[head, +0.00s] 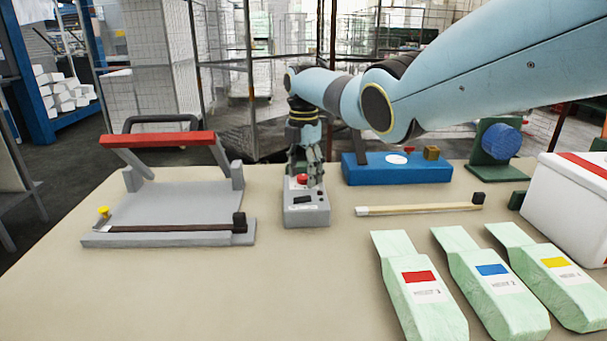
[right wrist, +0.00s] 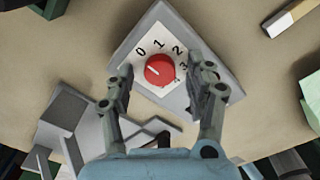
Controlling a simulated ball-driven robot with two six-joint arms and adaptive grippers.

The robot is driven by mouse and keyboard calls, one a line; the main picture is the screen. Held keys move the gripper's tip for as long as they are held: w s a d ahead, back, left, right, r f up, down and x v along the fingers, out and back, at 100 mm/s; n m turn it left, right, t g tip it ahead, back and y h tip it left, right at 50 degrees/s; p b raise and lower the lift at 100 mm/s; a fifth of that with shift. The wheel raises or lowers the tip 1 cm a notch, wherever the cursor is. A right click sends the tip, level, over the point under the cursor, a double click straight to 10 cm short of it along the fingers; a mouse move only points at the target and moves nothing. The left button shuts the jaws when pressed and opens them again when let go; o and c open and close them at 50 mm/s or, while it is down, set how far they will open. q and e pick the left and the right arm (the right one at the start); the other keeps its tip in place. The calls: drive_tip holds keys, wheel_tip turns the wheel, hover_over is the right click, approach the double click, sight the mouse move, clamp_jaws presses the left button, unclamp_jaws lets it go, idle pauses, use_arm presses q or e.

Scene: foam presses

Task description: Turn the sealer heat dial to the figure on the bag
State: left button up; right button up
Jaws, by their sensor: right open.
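A grey control box (head: 306,212) stands mid-table with a red dial (head: 302,180) on top. In the right wrist view, the red dial (right wrist: 160,70) sits on a white plate with figures including 0, 1, 2 and 3. Its white mark points to the upper left, roughly toward the 0. My right gripper (head: 305,172) is open above the box, its fingers on either side of the dial; contact cannot be told. Three pale green bags lie front right, with a red label (head: 419,277), a blue label (head: 491,270) and a yellow label (head: 556,262). Their small print is hard to read.
A grey press with a red handle bar (head: 158,140) stands at the left. A blue device (head: 400,172) and a green stand (head: 494,150) are behind. A wooden stick (head: 415,209) lies right of the box. A white crate (head: 570,190) stands at the right. The front left is clear.

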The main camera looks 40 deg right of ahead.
clamp_jaws()
idle(0.4)
drive_tip(key=shift+m, duration=0.3)
drive_tip(key=m+p, duration=0.1)
drive_tip(key=m, duration=0.2)
drive_tip(key=m+p, duration=0.1)
drive_tip(key=m, duration=0.8)
drive_tip(key=shift+m+p, duration=0.3)
drive_tip(key=shift+p, duration=0.1)
drive_tip(key=shift+m, duration=2.3)
